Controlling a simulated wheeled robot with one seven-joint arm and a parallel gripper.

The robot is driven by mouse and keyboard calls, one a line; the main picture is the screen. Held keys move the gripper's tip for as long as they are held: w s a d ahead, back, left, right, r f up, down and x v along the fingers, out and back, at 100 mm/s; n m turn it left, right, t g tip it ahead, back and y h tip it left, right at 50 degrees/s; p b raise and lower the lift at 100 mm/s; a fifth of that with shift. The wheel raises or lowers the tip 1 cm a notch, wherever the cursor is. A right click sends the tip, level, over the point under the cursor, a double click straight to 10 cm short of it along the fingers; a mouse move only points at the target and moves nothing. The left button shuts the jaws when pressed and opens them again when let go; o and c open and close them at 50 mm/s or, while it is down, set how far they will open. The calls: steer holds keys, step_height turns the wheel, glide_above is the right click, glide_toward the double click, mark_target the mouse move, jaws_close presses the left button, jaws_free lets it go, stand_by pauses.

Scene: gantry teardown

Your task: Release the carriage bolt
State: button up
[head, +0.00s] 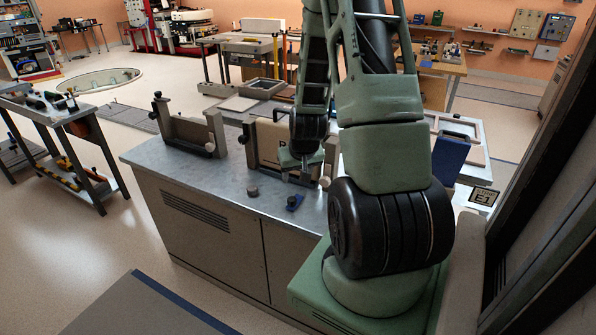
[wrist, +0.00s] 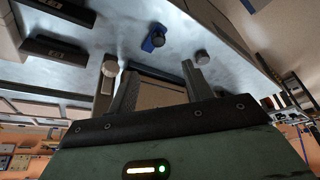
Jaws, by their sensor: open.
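My gripper (head: 296,172) hangs over the metal bench, in front of the right-hand upright frame (head: 265,143). In the wrist view my gripper (wrist: 157,72) has its two fingers apart, with nothing held between them. A tan panel shows behind the fingers. A pale round knob (head: 325,182) sits low on the frame's right post, right of my gripper. In the wrist view a pale knob (wrist: 110,67) on a post stands just left of the left finger, apart from it. Which knob is the carriage bolt I cannot tell.
The bench top (head: 222,180) also holds a loose grey knob (head: 252,191) and a blue block (head: 294,202) with a dark knob. A second frame (head: 185,132) stands at the left. A blue panel (head: 449,160) stands right of my arm. A tool cart (head: 65,110) is far left.

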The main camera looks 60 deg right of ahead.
steer(key=shift+v, duration=1.15)
